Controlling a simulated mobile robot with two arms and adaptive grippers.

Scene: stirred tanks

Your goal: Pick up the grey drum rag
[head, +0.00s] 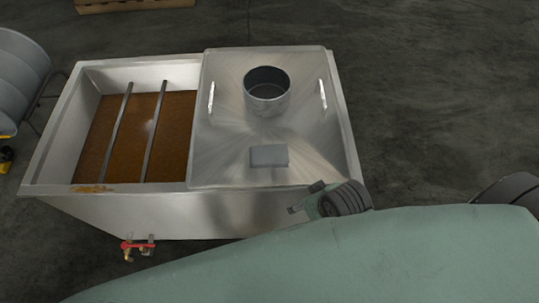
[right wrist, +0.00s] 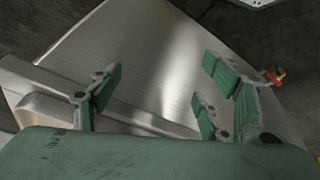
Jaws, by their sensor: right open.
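The grey drum rag (head: 268,156) looks like a small flat grey rectangle. It lies on the front part of the steel lid (head: 225,130) that covers the right half of the tank, in the head view. My right gripper (head: 300,207) is at the tank's front edge, nearer to me than the rag and a little to its right, apart from it. In the right wrist view its fingers (right wrist: 158,98) are spread with bare metal behind them and nothing between. I cannot make out the rag in that view. My left gripper is not in view.
A round dark collar (head: 267,92) and two upright handles stand on the lid. The tank's open left half (head: 52,130) holds brown liquid under two bars. A red-handled valve (head: 138,245) sticks out low in front. A grey drum (head: 18,75) stands at left. The floor at right is clear.

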